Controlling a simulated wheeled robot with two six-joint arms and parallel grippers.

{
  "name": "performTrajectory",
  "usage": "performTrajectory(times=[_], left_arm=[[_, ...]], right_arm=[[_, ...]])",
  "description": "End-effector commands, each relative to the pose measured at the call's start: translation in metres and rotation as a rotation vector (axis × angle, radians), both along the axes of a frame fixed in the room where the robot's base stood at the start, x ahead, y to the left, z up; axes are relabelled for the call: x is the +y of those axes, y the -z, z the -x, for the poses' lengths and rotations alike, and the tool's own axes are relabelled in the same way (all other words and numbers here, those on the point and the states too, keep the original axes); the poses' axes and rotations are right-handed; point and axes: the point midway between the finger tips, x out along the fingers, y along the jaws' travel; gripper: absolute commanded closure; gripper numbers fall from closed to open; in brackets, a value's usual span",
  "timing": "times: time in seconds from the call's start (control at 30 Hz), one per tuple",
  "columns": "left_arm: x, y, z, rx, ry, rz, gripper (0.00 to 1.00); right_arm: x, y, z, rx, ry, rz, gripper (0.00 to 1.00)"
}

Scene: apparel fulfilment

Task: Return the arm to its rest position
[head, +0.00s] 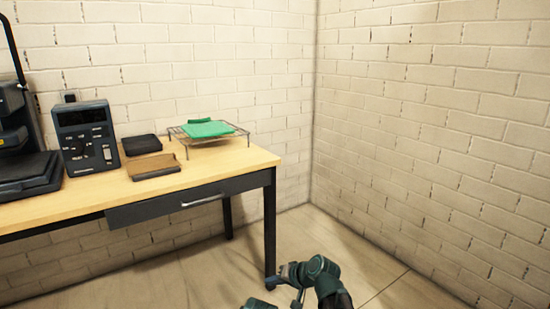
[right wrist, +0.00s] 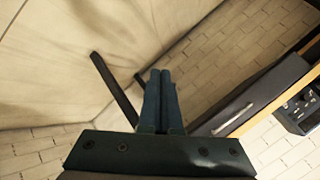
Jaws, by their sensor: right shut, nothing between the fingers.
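My right gripper (right wrist: 160,72) is shut and empty in the right wrist view, its two blue fingers side by side. Nothing lies between the fingers. In the head view my right arm (head: 322,275) shows at the bottom, right of the table's front right leg and lower than the tabletop. Its lower part is cut off by the picture's edge. My left gripper is not in view.
A wooden table (head: 232,163) with a drawer (head: 160,210) stands at the left. On it are a green folded cloth (head: 207,128) on a wire rack (head: 242,132), a brown pad (head: 150,165), a black pad (head: 142,144) and a dark control box (head: 88,137). Brick walls enclose the corner.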

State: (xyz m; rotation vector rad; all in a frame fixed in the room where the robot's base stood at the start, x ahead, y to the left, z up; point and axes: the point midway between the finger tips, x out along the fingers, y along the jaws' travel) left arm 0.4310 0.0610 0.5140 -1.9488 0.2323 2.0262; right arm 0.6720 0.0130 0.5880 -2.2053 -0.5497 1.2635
Motion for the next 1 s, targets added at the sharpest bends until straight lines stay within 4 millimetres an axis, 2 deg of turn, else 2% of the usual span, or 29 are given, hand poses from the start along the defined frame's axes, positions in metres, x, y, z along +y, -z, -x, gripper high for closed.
performTrajectory(times=[0.03, 0.1, 0.2, 0.4, 0.63, 0.7, 1.0], left_arm=[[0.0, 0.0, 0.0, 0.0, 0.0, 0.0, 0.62], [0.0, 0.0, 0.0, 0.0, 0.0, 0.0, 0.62], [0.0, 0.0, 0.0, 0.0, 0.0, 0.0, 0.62], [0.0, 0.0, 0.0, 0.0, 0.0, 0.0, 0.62], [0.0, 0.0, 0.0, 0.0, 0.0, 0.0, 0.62], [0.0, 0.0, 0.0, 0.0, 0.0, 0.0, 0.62], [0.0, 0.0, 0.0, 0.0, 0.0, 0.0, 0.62]], right_arm=[[-0.023, 0.016, 0.03, 0.045, -0.022, 0.096, 1.0], [-0.051, 0.035, 0.058, 0.109, -0.048, 0.215, 1.0], [-0.085, 0.052, 0.089, 0.188, -0.067, 0.346, 1.0], [-0.138, 0.069, 0.139, 0.318, -0.076, 0.534, 1.0], [-0.187, 0.075, 0.19, 0.452, -0.067, 0.701, 1.0], [-0.167, 0.075, 0.19, 0.445, -0.116, 0.715, 1.0], [-0.114, 0.075, 0.215, 0.44, -0.272, 0.8, 1.0]])
